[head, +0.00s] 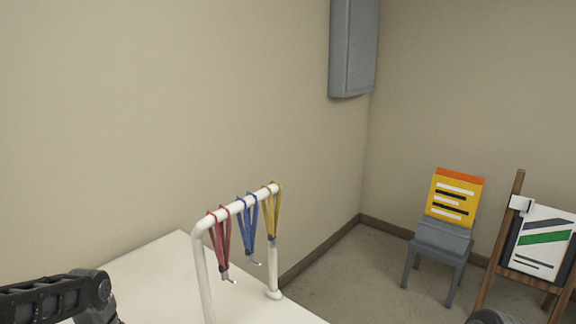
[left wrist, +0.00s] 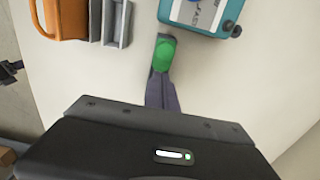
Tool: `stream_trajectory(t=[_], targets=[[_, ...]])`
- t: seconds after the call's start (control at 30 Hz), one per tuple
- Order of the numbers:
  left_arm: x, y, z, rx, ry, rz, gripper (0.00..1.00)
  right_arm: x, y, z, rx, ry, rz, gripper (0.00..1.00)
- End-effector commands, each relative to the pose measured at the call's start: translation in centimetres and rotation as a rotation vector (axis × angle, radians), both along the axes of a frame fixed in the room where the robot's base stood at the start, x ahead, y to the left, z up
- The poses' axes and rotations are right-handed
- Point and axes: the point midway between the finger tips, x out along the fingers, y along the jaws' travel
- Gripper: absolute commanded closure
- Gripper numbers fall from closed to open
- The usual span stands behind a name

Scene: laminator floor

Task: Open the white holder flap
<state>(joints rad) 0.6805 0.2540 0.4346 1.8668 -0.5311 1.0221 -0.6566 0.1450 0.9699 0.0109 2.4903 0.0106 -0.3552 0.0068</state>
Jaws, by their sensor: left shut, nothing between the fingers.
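I cannot pick out a white holder flap for certain in either view. In the left wrist view, the fingers of my left gripper (left wrist: 162,88) are together, above a pale surface. A green rounded piece (left wrist: 164,50) shows at their tips; I cannot tell whether it belongs to the fingers or lies beyond them. In the head view only a dark part of my left arm shows at the lower left, and its gripper is out of frame. My right gripper is in neither view.
A white rack (head: 208,270) with red, blue and yellow lanyards stands on a white table (head: 155,270). A teal device (left wrist: 207,18), grey holders (left wrist: 117,22) and an orange item (left wrist: 62,18) lie past my left fingers. A chair (head: 440,245) and an easel (head: 495,255) stand right.

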Motion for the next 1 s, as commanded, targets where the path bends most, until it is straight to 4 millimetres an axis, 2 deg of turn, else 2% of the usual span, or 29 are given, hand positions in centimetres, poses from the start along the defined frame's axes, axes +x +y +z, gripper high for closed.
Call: stream_trajectory(t=[0.03,0.3,1.0], targets=[[0.6,-0.4,0.6,-0.003,-0.015,-0.005,1.00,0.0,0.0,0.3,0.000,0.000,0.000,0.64],[1.1,-0.8,1.5,-0.005,-0.022,-0.007,1.00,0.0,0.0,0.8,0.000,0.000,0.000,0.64],[1.2,-1.0,2.5,-0.002,-0.009,-0.003,1.00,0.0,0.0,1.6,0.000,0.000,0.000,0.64]])
